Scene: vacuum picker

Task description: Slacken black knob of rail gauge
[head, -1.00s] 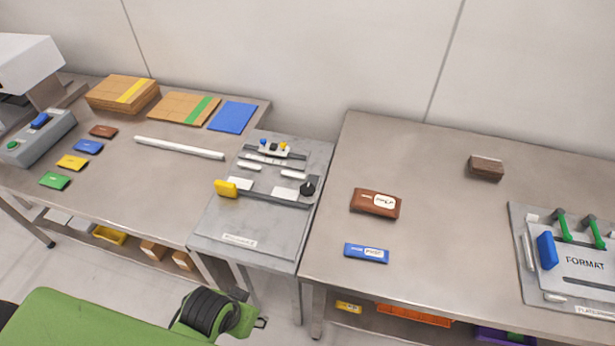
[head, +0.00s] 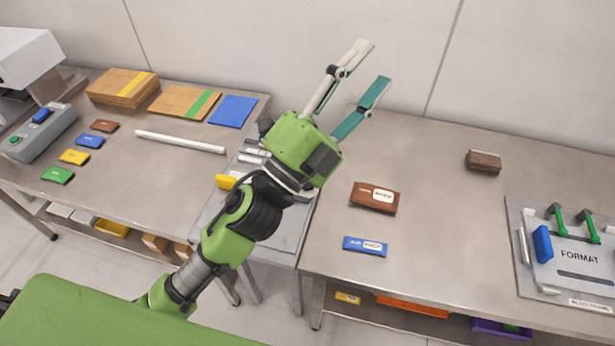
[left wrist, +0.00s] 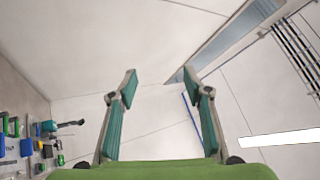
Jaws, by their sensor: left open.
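The rail gauge is on a grey plate (head: 287,238) between the two tables in the head view, mostly covered by my left arm. Its yellow block (head: 226,181) shows at the left edge of my arm. The black knob is hidden behind my left gripper and wrist. My left gripper (head: 366,72) is open and empty, raised in front of the gauge, with its fingers pointing up and right toward the wall. In the left wrist view the open fingers (left wrist: 160,84) frame only wall and ceiling. My right gripper is not in view.
The right table holds a brown pack (head: 375,197), a blue pack (head: 365,246), a dark brown block (head: 484,162) and the FORMAT plate (head: 580,256). The left table holds a white bar (head: 180,142), cartons (head: 123,88) and small coloured packs. Much of the right table is clear.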

